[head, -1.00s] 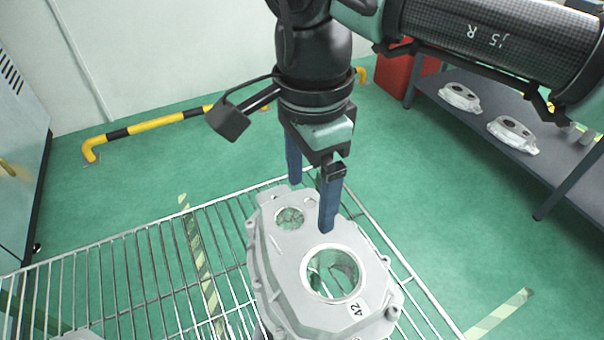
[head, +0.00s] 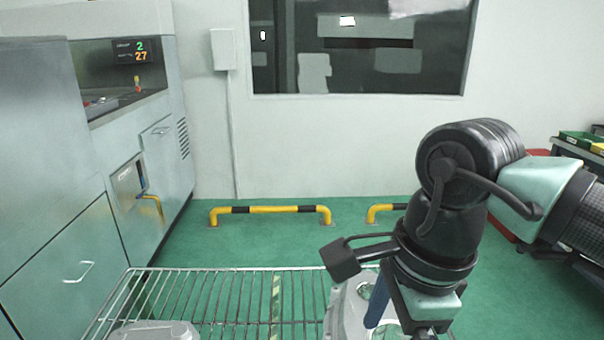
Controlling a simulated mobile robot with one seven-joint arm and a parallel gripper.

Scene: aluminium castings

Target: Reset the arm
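My gripper (head: 402,322) is at the lower right of the head view, pointing down over the wire rack. One blue finger shows in front of a grey aluminium casting (head: 345,308). The other finger is hidden behind the wrist or cut off by the bottom edge of the picture. The casting lies on the right part of the rack and is partly hidden by my gripper. I cannot tell whether the finger touches it.
The wire rack (head: 232,300) spans the lower middle, with another casting (head: 155,333) at its near left. A machine cabinet (head: 50,215) with drawers stands at the left. Yellow-black floor barriers (head: 270,209) run before the wall and its window (head: 360,60). Green floor lies open between.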

